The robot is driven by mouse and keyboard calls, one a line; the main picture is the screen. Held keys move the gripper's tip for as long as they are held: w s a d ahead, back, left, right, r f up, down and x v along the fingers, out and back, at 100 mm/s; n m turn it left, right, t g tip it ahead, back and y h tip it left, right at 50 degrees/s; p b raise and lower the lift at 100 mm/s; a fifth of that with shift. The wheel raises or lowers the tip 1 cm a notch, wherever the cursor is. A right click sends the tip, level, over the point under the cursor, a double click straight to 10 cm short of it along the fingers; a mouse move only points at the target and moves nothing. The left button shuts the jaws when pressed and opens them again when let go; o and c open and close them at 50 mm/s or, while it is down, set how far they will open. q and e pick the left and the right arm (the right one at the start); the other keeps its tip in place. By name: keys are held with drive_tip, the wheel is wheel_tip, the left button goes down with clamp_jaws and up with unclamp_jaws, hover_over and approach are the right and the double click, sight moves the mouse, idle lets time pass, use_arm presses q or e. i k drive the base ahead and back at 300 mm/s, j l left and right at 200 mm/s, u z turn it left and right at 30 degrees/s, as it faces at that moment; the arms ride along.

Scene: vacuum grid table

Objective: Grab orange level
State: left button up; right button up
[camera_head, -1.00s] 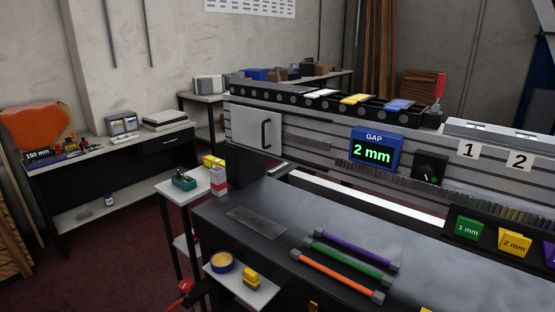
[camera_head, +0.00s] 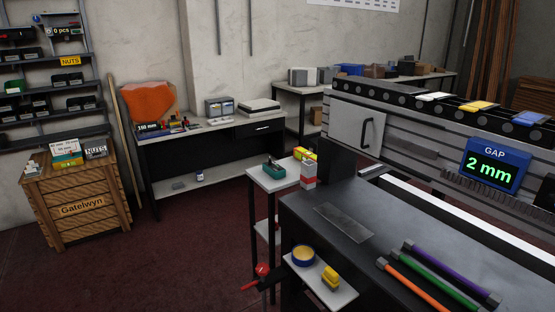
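An orange bar with grey end caps (camera_head: 414,286) lies on the dark table top (camera_head: 340,190) at the lower right. Its near end runs out of the bottom of the picture. A green bar (camera_head: 440,284) and a purple bar (camera_head: 452,270) lie beside it, roughly parallel and to its right. No label shows on any of the bars, so I cannot tell whether the orange one is a level. Neither of my grippers shows in this view.
A flat grey plate (camera_head: 344,222) lies on the table left of the bars. A side shelf holds a blue-and-yellow ring (camera_head: 303,256) and a yellow block (camera_head: 331,278). A red-handled item (camera_head: 262,270) stands beside it. A small stand (camera_head: 272,179) and wooden crate (camera_head: 80,206) stand left. Floor between is clear.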

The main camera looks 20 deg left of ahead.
sight(301, 154)
drive_tip(key=u, duration=0.55)
drive_tip(key=z, duration=0.3)
drive_tip(key=i+j+z, duration=0.15)
drive_tip(key=z, duration=0.3)
drive_tip(key=i+j+z, duration=0.1)
drive_tip(key=j+z, duration=0.3)
drive_tip(key=i+j+z, duration=0.1)
drive_tip(key=j+z, duration=0.15)
drive_tip(key=z, duration=0.2)
drive_tip(key=j+z, duration=0.3)
drive_tip(key=z, duration=0.15)
drive_tip(key=j+z, duration=0.1)
drive_tip(key=j, duration=0.35)
drive_tip(key=j+z, duration=0.1)
drive_tip(key=j, duration=0.35)
drive_tip(key=k+j+z, duration=0.15)
drive_tip(key=j, duration=0.3)
drive_tip(key=j+z, duration=0.1)
drive_tip(key=j, duration=0.35)
drive_tip(key=k+j+z, duration=0.1)
drive_tip(key=j, duration=0.3)
drive_tip(key=k+j+z, duration=0.1)
drive_tip(key=j, duration=0.35)
drive_tip(key=k, duration=0.05)
